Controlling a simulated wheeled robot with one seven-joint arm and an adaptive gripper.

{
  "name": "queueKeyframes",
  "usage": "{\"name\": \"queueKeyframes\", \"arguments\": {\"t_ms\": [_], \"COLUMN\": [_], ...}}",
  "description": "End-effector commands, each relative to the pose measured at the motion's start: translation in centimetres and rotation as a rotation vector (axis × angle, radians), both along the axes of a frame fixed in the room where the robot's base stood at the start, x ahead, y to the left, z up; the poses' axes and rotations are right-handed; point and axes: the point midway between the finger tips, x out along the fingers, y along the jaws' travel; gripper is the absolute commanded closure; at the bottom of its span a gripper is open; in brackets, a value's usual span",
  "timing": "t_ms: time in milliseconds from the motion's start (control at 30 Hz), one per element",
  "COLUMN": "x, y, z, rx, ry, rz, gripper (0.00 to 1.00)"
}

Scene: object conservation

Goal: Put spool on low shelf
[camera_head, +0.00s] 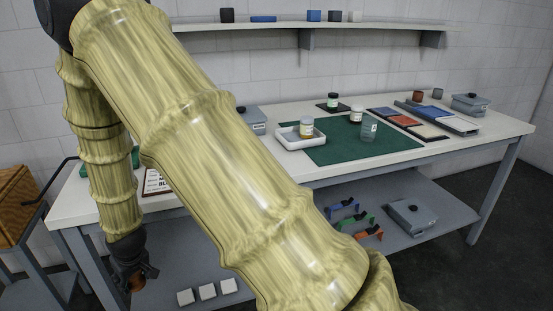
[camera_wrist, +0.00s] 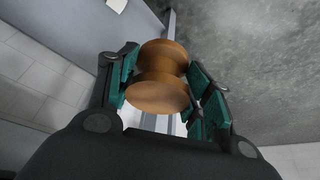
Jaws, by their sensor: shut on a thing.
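The spool, an orange-brown double-flanged piece, is held between the green-padded fingers of my gripper (camera_wrist: 163,92) in the wrist view; its rounded flange (camera_wrist: 155,95) faces the camera. In the head view my gripper (camera_head: 135,277) hangs at the lower left, in front of the bench, with a small part of the spool (camera_head: 137,284) showing at its tip. The low shelf (camera_head: 430,190) is the grey board under the bench. My arm hides its middle part. Whether the spool touches anything besides the fingers cannot be told.
Small white blocks (camera_head: 207,291) lie at the low shelf's front left. Colored clamps (camera_head: 355,222) and a grey lidded box (camera_head: 411,215) lie at its right. The bench top (camera_head: 320,172) is above it. A wooden crate (camera_head: 15,205) stands at the far left.

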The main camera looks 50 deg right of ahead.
Motion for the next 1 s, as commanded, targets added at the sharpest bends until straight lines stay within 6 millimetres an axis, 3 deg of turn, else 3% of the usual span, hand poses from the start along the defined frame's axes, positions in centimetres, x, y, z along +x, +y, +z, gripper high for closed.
{"name": "queueKeyframes", "arguments": {"t_ms": [33, 100, 567, 1000], "x": [0.7, 1.7, 7.7, 13.0], "y": [-0.1, -0.2, -1.9, -5.1], "z": [-2.1, -3.4, -11.9, -19.9], "rx": [0.000, 0.000, 0.001, 0.001], "ry": [-0.001, 0.000, -0.002, -0.002], "rz": [0.002, 0.008, 0.029, 0.036], "gripper": [0.75, 0.75, 0.75, 0.75]}}
